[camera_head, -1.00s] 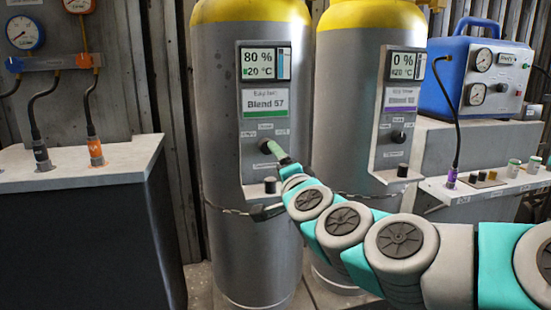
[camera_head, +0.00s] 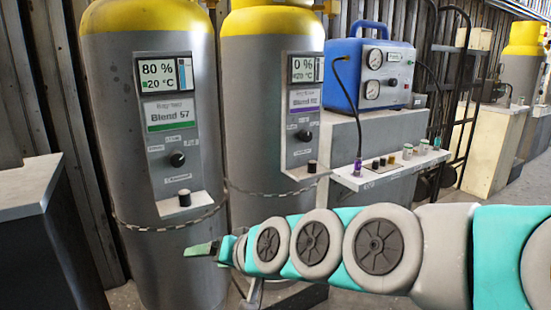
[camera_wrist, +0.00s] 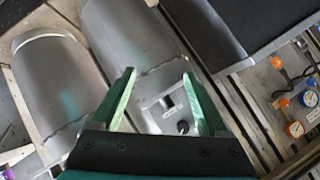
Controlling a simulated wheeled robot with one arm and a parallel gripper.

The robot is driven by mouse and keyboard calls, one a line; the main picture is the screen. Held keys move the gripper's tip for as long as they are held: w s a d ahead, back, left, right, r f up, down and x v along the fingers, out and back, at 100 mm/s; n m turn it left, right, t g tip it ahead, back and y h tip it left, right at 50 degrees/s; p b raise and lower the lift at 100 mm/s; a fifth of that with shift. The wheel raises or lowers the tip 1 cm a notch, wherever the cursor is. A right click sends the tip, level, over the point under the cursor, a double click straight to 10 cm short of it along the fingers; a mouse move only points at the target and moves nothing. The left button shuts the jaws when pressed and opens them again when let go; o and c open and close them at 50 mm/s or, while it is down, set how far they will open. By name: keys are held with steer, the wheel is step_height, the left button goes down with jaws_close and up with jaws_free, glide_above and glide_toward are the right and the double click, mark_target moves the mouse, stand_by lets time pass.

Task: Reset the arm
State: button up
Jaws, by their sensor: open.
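My gripper (camera_head: 200,249) is in front of the left gas cylinder (camera_head: 110,110), below its control panel, in the head view. My arm reaches in from the right, nearly level. In the wrist view my gripper (camera_wrist: 160,95) shows two green fingers spread apart with nothing between them. The cylinder's panel (camera_head: 170,120) reads 80 % and 20 °C, with a green Blend 57 label. A black knob (camera_head: 177,159) sits on this panel, apart from my gripper. The second cylinder (camera_head: 255,110) has a panel reading 0 %.
A blue gauge box (camera_head: 375,70) stands on a grey block at right. A white ledge (camera_head: 390,172) below it carries several connectors. A dark cabinet (camera_head: 35,250) with a pale top stands at left. A chain (camera_head: 150,228) crosses the cylinders.

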steer(key=s+d+f+g+h+p, duration=0.1)
steer(key=s+d+f+g+h, duration=0.2)
steer(key=s+d, duration=0.5)
steer(key=s+d+f+m+g+h+p, duration=0.1)
steer(key=s+d+f+g+h, duration=0.2)
steer(key=s+d, duration=0.5)
steer(key=s+d+f+g+h, duration=0.3)
steer(key=s+d+f, duration=0.2)
steer(key=s+d, duration=0.3)
steer(key=d, duration=0.3)
steer(key=shift+s+d+f+p, duration=0.15)
steer(key=shift+s+f+p, duration=0.05)
steer(key=shift+f+p, duration=0.2)
steer(key=shift+w, duration=0.1)
